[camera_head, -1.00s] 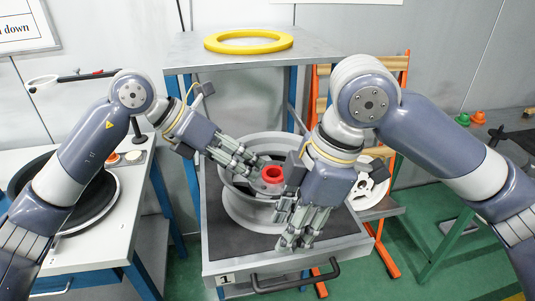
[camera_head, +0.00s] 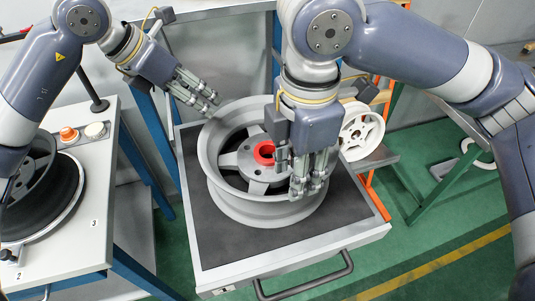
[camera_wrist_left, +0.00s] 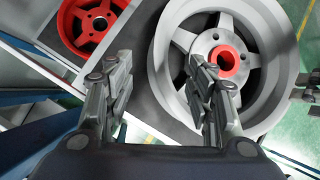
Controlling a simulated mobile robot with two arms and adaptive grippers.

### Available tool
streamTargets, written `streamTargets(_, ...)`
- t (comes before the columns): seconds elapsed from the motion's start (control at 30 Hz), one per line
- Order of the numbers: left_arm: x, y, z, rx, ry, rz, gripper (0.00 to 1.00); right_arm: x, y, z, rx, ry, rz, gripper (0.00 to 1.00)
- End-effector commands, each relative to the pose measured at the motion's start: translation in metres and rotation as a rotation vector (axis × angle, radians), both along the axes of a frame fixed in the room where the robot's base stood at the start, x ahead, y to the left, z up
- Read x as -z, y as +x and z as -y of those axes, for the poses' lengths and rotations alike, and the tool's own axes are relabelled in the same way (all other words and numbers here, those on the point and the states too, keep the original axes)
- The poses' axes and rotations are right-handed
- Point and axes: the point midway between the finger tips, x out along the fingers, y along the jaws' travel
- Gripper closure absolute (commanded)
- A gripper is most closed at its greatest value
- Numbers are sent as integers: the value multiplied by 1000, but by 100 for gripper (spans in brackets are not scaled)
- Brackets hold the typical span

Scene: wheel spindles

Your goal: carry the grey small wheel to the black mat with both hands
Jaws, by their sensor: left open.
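A grey wheel (camera_head: 222,182) with a red ring (camera_head: 264,152) at its hub lies face up on the dark mat (camera_head: 208,240) covering the cart top. My left gripper (camera_head: 207,104) is open, its fingertips close to the wheel's far left rim. In the left wrist view the open left gripper (camera_wrist_left: 160,72) has one finger over the wheel (camera_wrist_left: 172,70) and the other outside its rim. Contact cannot be told. My right gripper (camera_head: 311,182) is at the wheel's right rim, hiding part of it. Its grip on the rim cannot be told.
A bench (camera_head: 85,235) at left carries a darker spoked wheel (camera_head: 38,170) and an orange button (camera_head: 68,134). A white wheel (camera_head: 361,131) stands on a rack behind right. A red wheel (camera_wrist_left: 88,22) shows in the wrist view. The cart handle (camera_head: 305,289) sticks out in front.

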Motion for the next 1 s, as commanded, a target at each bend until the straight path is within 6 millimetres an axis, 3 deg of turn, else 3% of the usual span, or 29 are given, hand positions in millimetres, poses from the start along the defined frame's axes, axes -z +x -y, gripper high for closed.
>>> streamTargets(0.6, 80, 28, 42, 1, -2, -4, 50, 94, 0, 0, 1, 0, -3, 64)
streamTargets(1.0, 90, 32, 47, 1, -1, -1, 50, 106, 0, 0, 1, 1, 0, 64)
